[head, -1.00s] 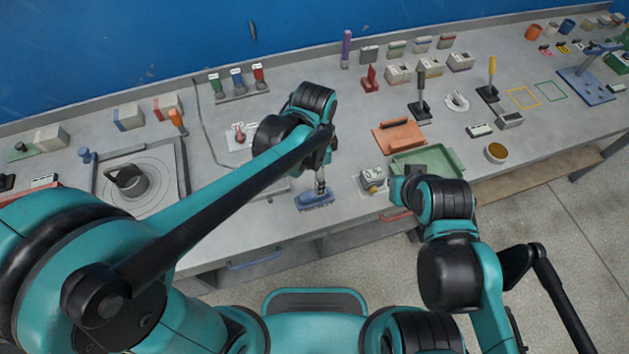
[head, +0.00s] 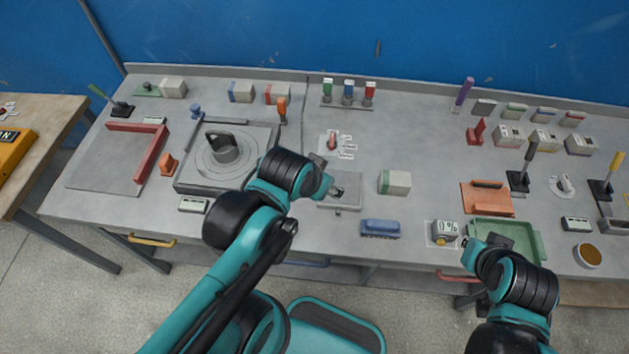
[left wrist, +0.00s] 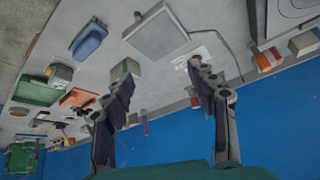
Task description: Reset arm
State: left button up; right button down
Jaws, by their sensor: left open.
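My left arm comes in from the left in the head view, and its wrist hangs over the middle of the grey bench (head: 330,225). In the left wrist view my left gripper (left wrist: 162,95) is open, its two dark fingers spread with nothing between them. A blue brush-like block (head: 380,228) lies on the bench, apart from my left gripper.
A grey plate (head: 340,192) lies beside my left wrist, with a green-and-white box (head: 394,182) to its right. A round turntable fixture (head: 228,155) stands left. An orange tray (head: 487,198) and a small 0% device (head: 445,232) are near my right arm. The bench front is partly clear.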

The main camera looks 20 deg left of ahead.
pick_arm(q)
jog(key=shift+s+a+n+t, duration=0.35)
jog(key=shift+a+n+t, duration=0.05)
jog(key=shift+a+n, duration=0.45)
